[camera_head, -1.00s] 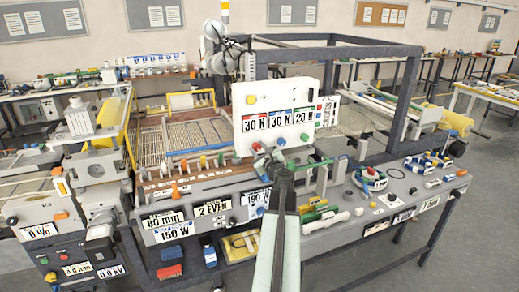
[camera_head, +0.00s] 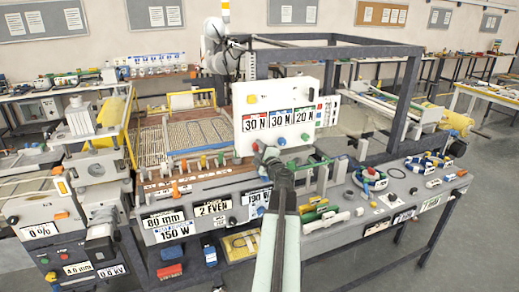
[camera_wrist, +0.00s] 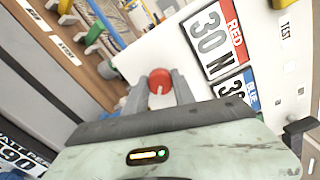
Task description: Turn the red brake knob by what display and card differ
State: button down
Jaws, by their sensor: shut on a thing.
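The white upright panel (camera_head: 282,95) carries three displays, which read 30 N, 30 N and 20 N from left to right. The red knob (camera_wrist: 160,78) is under the left display, which is labelled RED in the wrist view. My gripper (camera_wrist: 161,88) is shut on the red knob, one finger on each side of it. In the head view my gripper (camera_head: 264,150) partly covers that knob. A blue knob (camera_head: 281,141) and a green knob (camera_head: 304,137) sit to its right. A small labelled sheet (camera_head: 327,110) stands at the panel's right edge; its writing is too small to read.
A dark frame (camera_head: 408,85) rises behind the panel. Several coloured pegs (camera_head: 203,162) line the bench to the left. Green and white parts (camera_head: 318,212) lie right of my arm. A tray (camera_head: 242,245) sits below the bench.

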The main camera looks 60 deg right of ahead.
jog(key=shift+f, duration=0.1)
dwell(0.3)
jog(key=c, duration=1)
grip_release()
jog(key=shift+c, duration=0.2)
jog(key=v, duration=0.8)
jog(key=shift+w, duration=0.1)
